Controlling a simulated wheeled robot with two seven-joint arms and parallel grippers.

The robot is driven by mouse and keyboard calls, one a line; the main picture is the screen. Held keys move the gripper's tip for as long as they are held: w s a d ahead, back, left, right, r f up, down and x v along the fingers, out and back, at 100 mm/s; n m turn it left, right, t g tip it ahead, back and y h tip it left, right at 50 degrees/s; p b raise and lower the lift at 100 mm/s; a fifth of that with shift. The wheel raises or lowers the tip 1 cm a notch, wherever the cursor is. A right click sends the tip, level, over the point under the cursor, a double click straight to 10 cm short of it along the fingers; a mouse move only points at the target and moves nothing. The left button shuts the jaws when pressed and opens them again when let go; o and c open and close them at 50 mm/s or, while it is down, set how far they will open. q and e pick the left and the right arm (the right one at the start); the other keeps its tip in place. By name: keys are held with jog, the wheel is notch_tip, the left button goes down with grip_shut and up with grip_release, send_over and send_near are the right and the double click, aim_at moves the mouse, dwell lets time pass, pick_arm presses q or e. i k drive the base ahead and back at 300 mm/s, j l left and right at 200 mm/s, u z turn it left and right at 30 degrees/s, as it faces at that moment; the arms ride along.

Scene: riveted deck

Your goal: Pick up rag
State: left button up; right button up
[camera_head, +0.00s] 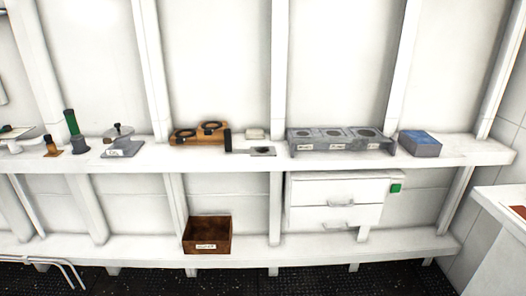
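No thing is plainly a rag in the head view. A flat red-brown patch (519,211) lies on the white counter at the far right, cut off by the picture edge; I cannot tell whether it is cloth. A block with a blue top (419,137) sits near the right end of the long white shelf; it looks boxy. Neither of my grippers is in view.
The long white shelf (262,158) carries a grey rack (340,147), a wooden holder with black rings (196,141) and a green-handled tool (71,122). Below are a drawer unit (336,217) and a brown box (207,235). The right counter (490,201) is cut off.

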aim_at(254, 134)
jog(key=i+l+u, duration=0.3)
jog(key=i, duration=0.15)
jog(key=i+l+u, duration=0.15)
jog(key=i+u, duration=0.15)
jog(key=i, duration=0.1)
